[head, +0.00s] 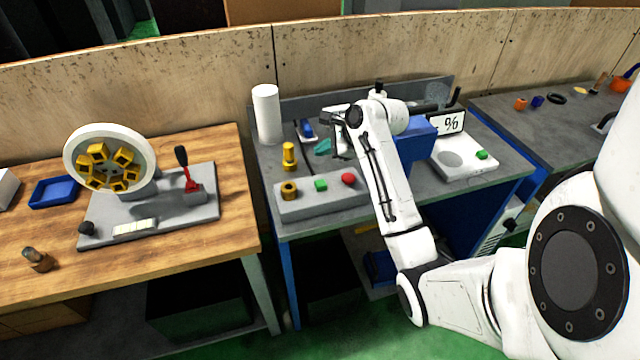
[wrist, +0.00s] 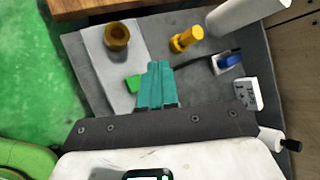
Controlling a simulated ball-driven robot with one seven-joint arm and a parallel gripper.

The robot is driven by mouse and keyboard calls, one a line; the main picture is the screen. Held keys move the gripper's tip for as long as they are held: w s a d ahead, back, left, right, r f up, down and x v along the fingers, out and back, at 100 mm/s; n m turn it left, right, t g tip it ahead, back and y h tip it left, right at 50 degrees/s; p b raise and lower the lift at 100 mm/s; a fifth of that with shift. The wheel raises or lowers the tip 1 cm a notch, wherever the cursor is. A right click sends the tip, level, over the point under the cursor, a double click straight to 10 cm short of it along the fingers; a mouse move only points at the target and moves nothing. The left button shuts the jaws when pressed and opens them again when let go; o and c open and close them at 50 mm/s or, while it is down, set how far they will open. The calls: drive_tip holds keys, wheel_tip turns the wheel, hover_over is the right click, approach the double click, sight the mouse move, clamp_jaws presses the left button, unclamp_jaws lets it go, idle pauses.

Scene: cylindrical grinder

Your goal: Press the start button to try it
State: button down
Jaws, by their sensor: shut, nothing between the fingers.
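A long light grey control box (head: 305,200) lies along the front edge of the middle bench. On it are a brass ring (head: 288,190), a green button (head: 320,184) and a red button (head: 348,178). My gripper (head: 322,147) has teal fingers, shut and empty, and appears above and behind the buttons in the head view. In the wrist view the shut fingers (wrist: 157,66) stand beside the green button (wrist: 133,84), partly covering it. The brass ring (wrist: 117,37) is clear there. The red button is hidden in the wrist view. I see no contact with a button.
A yellow brass piece (head: 289,155) stands behind the box, near a white cylinder (head: 267,113). A blue-and-white item (head: 306,129) lies nearby. The wooden bench (head: 45,285) is at left.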

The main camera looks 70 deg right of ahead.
drive_tip(key=b, duration=0.9)
hover_over(323, 185)
wheel_tip(323, 185, down, 6)
drive_tip(key=shift+d+f, duration=0.15)
drive_tip(key=shift+f, duration=1.25)
drive_tip(key=shift+f, duration=0.15)
idle(0.6)
drive_tip(key=shift+f+p, duration=0.25)
drive_tip(key=shift+p, duration=0.05)
drive_tip(key=shift+f, duration=0.6)
idle(0.7)
drive_tip(key=shift+r+p, duration=0.2)
drive_tip(key=shift+p, duration=0.1)
drive_tip(key=shift+r+p, duration=0.85)
drive_tip(key=shift+p, duration=0.35)
